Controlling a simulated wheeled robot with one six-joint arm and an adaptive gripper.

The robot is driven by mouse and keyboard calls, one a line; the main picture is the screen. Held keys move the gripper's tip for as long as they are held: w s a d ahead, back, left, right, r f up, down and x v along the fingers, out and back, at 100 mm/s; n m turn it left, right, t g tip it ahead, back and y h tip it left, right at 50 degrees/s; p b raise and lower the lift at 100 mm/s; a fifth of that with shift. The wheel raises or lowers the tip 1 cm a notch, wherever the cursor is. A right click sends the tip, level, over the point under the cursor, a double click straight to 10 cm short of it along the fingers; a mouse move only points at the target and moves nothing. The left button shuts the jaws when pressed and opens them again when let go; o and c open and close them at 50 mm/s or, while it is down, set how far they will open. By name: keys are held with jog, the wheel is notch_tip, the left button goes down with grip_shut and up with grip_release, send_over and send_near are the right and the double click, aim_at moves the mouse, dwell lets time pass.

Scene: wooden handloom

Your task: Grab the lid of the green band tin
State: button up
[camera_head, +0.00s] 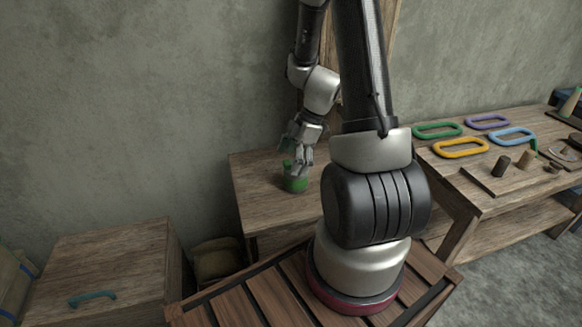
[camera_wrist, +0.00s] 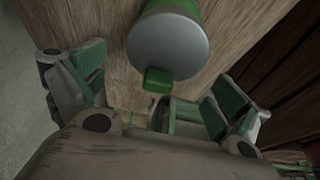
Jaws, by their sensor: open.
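The green band tin (camera_head: 294,185) stands on the small wooden table, close under my gripper (camera_head: 298,160). In the wrist view, a round grey top, which looks like the lid (camera_wrist: 168,45), faces the camera, with green tin wall (camera_wrist: 180,7) behind it. A small green block (camera_wrist: 158,80) shows at the lid's near edge; I cannot tell whether it is a knob. My gripper's fingers (camera_wrist: 155,82) are spread and empty, one on each side of the lid's near edge. I see no finger closed on the lid. Contact is unclear in the head view.
The small table (camera_head: 255,182) is otherwise bare around the tin. A bench on the right carries coloured oval loops, such as a yellow one (camera_head: 461,148), and spools. A wooden chest (camera_head: 110,265) with a teal handle (camera_head: 92,298) stands at lower left. The wall is close behind.

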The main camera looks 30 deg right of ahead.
jog(key=c, duration=1.1)
jog(key=shift+o, duration=0.2)
jog(key=shift+r, duration=0.1)
